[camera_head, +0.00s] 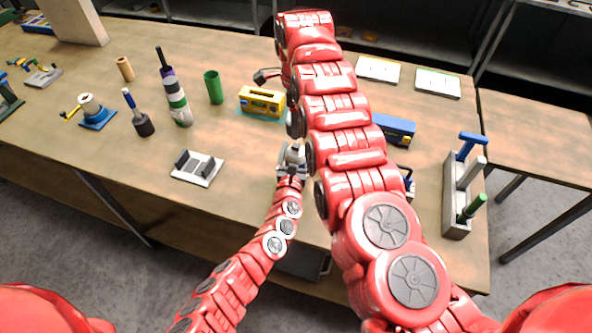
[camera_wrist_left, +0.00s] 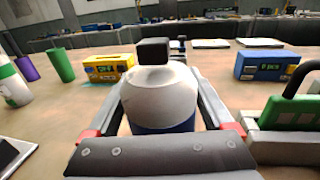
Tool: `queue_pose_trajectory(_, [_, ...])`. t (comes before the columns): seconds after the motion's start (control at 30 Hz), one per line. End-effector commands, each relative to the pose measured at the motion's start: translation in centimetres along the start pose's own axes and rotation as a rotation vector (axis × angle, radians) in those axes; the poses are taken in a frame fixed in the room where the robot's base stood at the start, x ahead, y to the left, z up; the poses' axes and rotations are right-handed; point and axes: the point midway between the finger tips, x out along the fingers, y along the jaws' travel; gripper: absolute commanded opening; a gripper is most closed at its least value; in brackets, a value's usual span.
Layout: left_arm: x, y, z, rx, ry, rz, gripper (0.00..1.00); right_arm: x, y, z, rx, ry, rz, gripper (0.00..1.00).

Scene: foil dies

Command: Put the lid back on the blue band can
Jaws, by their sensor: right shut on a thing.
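The blue band can (camera_wrist_left: 160,97) is in the left wrist view, upright, with a rounded white top and dark blue below. A dark block shows above its white top; I cannot tell whether it is the lid or part of the can. My left gripper (camera_wrist_left: 163,118) has its fingers spread on both sides of the can. In the head view my left gripper (camera_head: 292,158) is at the middle of the table, and the can is mostly hidden there. I cannot make out a separate lid.
A yellow box (camera_head: 262,101) is behind the left gripper, and a blue box (camera_head: 397,129) is to the right. A green band bottle (camera_head: 178,105) and green cylinder (camera_head: 213,87) stand left. A grey tool holder (camera_head: 458,200) is near the right edge. Bare table lies front left.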

Motion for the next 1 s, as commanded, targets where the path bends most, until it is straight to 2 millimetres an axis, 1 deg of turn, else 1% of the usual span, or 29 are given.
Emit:
queue_pose_trajectory(0.03, [0.0,0.0,0.0,0.0,0.0,0.0,0.75,0.0,0.0,0.0,0.0,0.0,0.0,0.21])
queue_pose_trajectory(0.17, [0.0,0.0,0.0,0.0,0.0,0.0,0.51,0.0,0.0,0.0,0.0,0.0,0.0,0.21])
queue_pose_trajectory(0.2, [0.0,0.0,0.0,0.0,0.0,0.0,0.44,0.0,0.0,0.0,0.0,0.0,0.0,0.21])
queue_pose_trajectory(0.27, [0.0,0.0,0.0,0.0,0.0,0.0,0.33,0.0,0.0,0.0,0.0,0.0,0.0,0.21])
queue_pose_trajectory(0.3, [0.0,0.0,0.0,0.0,0.0,0.0,0.26,0.0,0.0,0.0,0.0,0.0,0.0,0.21])
queue_pose_trajectory(0.37, [0.0,0.0,0.0,0.0,0.0,0.0,0.15,0.0,0.0,0.0,0.0,0.0,0.0,0.21])
queue_pose_trajectory(0.4, [0.0,0.0,0.0,0.0,0.0,0.0,0.08,0.0,0.0,0.0,0.0,0.0,0.0,0.21])
queue_pose_trajectory(0.43, [0.0,0.0,0.0,0.0,0.0,0.0,0.03,0.0,0.0,0.0,0.0,0.0,0.0,0.21])
queue_pose_trajectory(0.47, [0.0,0.0,0.0,0.0,0.0,0.0,0.0,0.0,0.0,0.0,0.0,0.0,0.0,0.21])
queue_pose_trajectory(0.63, [0.0,0.0,0.0,0.0,0.0,0.0,0.0,0.1,0.0,0.0,0.0,0.0,0.0,0.21])
queue_pose_trajectory(0.73, [0.0,0.0,0.0,0.0,0.0,0.0,0.0,0.7,0.0,0.0,0.0,0.0,0.002,0.21])
queue_pose_trajectory(1.0, [0.0,0.0,0.0,0.0,0.0,0.0,0.0,4.6,0.1,0.1,-0.001,0.001,0.002,0.21])
